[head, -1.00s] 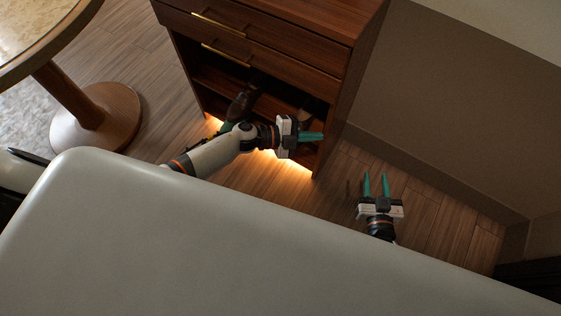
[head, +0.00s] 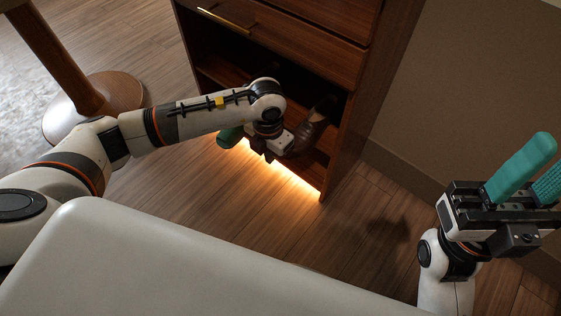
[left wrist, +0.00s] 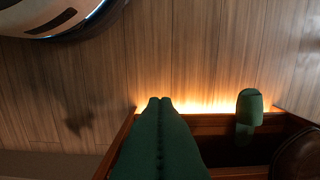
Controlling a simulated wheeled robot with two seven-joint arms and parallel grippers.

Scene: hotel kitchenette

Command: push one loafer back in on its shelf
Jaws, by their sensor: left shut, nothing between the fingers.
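A brown rounded shape, probably a loafer (left wrist: 300,156), is cut off at the lower right there. My right gripper (head: 525,168) is open and empty, well away from the cabinet.
A green slipper (left wrist: 250,107) pokes out over the lower shelf edge; it also shows beside my left wrist in the head view (head: 230,137). The cabinet side (head: 355,110) bounds the shelf on the right. A round table base (head: 95,105) stands left. Floor in front is clear.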

